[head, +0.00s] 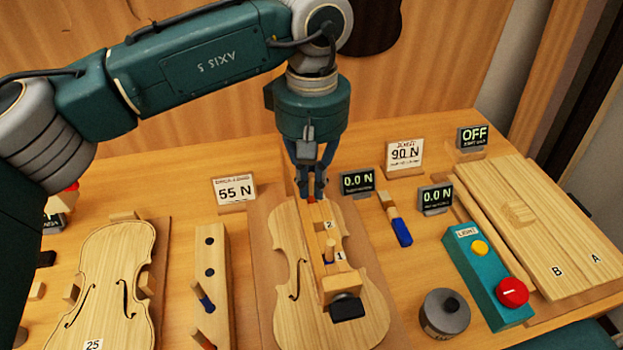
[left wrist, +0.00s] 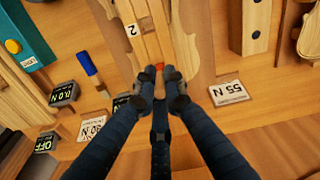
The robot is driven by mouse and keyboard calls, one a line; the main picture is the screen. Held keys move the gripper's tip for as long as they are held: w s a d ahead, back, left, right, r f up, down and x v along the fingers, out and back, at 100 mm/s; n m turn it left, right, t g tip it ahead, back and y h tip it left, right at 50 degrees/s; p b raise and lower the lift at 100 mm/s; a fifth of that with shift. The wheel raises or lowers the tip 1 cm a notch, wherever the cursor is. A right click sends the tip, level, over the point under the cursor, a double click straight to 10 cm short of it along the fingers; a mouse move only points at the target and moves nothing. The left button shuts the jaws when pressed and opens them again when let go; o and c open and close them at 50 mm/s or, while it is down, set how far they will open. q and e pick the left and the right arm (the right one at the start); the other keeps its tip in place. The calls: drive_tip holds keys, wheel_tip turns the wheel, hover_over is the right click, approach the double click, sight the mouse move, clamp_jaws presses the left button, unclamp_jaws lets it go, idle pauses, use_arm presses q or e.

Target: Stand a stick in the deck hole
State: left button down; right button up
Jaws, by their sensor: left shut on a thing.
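My left gripper (head: 312,188) points down over the far end of the middle violin (head: 368,255). It is shut on a small stick (left wrist: 158,66), of which only a red-orange bit shows between the fingertips. A wooden deck strip (head: 315,238) with tags 2 and 1 runs along that violin. The deck hole cannot be made out; the fingers cover the strip's far end. I cannot tell whether the held stick touches the deck. My right gripper is in neither view.
A rack (head: 212,255) at left has dark holes, a blue-marked stick (head: 203,297) and a red-marked one. A blue-ended stick (head: 400,230) lies to the right. Signs and displays (head: 357,182) stand behind. A teal button box (head: 487,275) and a grey round weight (head: 444,312) stand right.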

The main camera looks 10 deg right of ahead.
use_arm(q)
drive_tip(key=shift+f+b, duration=0.5)
drive_tip(key=shift+f, duration=0.35)
drive_tip(key=c, duration=1.8)
unclamp_jaws()
drive_tip(key=shift+o, duration=0.2)
drive_tip(key=shift+s, duration=0.1)
wheel_tip(320, 180, up, 12)
drive_tip(key=shift+r, duration=0.15)
